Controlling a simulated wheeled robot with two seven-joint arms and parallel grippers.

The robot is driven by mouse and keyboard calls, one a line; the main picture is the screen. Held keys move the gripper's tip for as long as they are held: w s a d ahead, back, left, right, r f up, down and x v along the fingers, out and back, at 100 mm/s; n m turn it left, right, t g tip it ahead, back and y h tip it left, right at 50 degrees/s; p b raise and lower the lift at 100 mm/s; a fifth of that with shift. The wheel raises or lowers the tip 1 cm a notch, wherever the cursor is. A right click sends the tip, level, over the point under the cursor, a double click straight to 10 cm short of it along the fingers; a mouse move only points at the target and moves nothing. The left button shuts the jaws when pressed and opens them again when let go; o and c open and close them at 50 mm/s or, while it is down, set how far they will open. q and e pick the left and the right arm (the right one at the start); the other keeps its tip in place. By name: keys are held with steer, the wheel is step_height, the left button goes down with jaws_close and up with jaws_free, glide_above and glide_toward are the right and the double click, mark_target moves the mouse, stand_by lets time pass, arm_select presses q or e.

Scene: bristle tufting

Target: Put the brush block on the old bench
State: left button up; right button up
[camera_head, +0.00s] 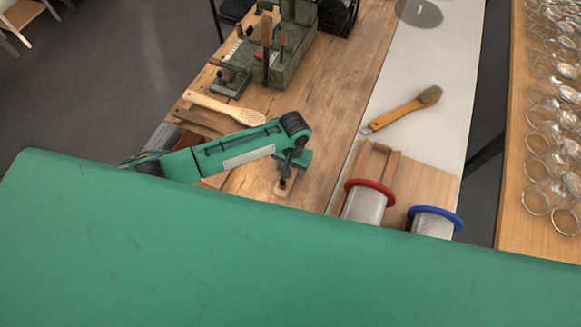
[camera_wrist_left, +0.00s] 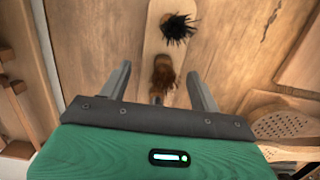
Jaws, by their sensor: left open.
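The brush block (camera_wrist_left: 153,42) is a pale narrow wooden piece with a black tuft (camera_wrist_left: 177,28) and a brown tuft (camera_wrist_left: 163,73). In the head view the block (camera_head: 285,192) lies on the worn wooden bench top (camera_head: 325,105), partly hidden under my left gripper (camera_head: 287,172). In the left wrist view my left gripper (camera_wrist_left: 158,74) is open, with a finger on each side of the block's near end. The fingers look apart from the block. My right gripper is in neither view.
A red-rimmed spool (camera_head: 365,203) and a blue-rimmed spool (camera_head: 434,221) stand to the right. A wooden brush (camera_head: 405,108) lies on the grey strip. A perforated paddle (camera_head: 225,107) and a green machine (camera_head: 287,60) are farther back. Several glasses (camera_head: 550,160) crowd the right-hand table.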

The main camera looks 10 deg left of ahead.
arm_select(q)
steer(key=r, duration=0.3)
steer(key=w+r+b, duration=0.1)
steer(key=r, duration=0.3)
steer(key=r+b, duration=0.1)
steer(key=r, duration=0.2)
steer(key=shift+w+d+r, duration=0.2)
steer(key=shift+r, duration=0.8)
steer(key=shift+f, duration=0.1)
